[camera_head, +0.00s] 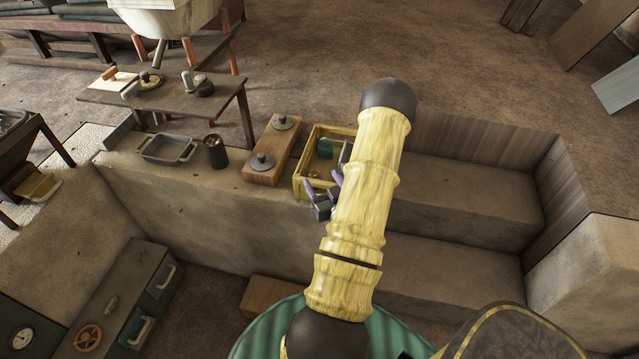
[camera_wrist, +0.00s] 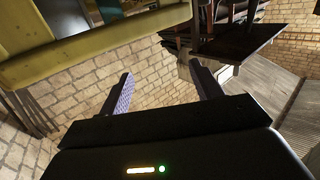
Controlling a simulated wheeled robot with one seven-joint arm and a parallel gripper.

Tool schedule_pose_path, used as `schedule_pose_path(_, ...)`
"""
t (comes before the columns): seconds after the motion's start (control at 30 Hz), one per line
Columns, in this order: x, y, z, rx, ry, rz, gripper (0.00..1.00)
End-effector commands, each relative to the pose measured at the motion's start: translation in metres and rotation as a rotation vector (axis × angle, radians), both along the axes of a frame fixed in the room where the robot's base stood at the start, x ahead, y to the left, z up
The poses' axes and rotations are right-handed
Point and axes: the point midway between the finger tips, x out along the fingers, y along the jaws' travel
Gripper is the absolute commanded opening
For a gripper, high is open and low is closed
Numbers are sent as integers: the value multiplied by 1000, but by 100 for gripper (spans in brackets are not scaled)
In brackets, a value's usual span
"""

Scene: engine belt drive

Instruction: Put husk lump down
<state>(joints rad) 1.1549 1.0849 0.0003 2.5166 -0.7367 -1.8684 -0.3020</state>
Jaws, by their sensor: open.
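I cannot pick out a husk lump for certain in either view. My gripper (camera_head: 322,186) is at the front edge of the yellow crate (camera_head: 298,180) on the ledge, partly covered by my arm. In the wrist view my gripper (camera_wrist: 163,82) is open, its two purple fingers wide apart with nothing between them. The crate's yellow wall (camera_wrist: 95,48) shows at the upper left there, apart from the fingers. Inside the crate, the head view shows a green item (camera_head: 325,147) and small pieces too small to name; my arm hides the crate's right part.
Left of the crate stand a wooden block with knobbed lids (camera_head: 272,152), a dark cup (camera_head: 215,151) and a grey metal tray (camera_head: 168,161). A low table (camera_head: 180,97) with small items stands behind. Broad steps (camera_head: 465,195) on the right are bare.

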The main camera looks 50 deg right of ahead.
Motion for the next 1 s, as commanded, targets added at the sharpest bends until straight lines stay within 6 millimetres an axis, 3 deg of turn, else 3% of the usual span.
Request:
schedule_pose_path(0.27,3,2,1,-1,9,9,65)
schedule_pose_path(0.47,37,21,2,5,139,99,65)
schedule_pose_path(0.7,84,68,7,22,419,227,65)
schedule_pose_path(1.0,104,141,29,68,727,300,65)
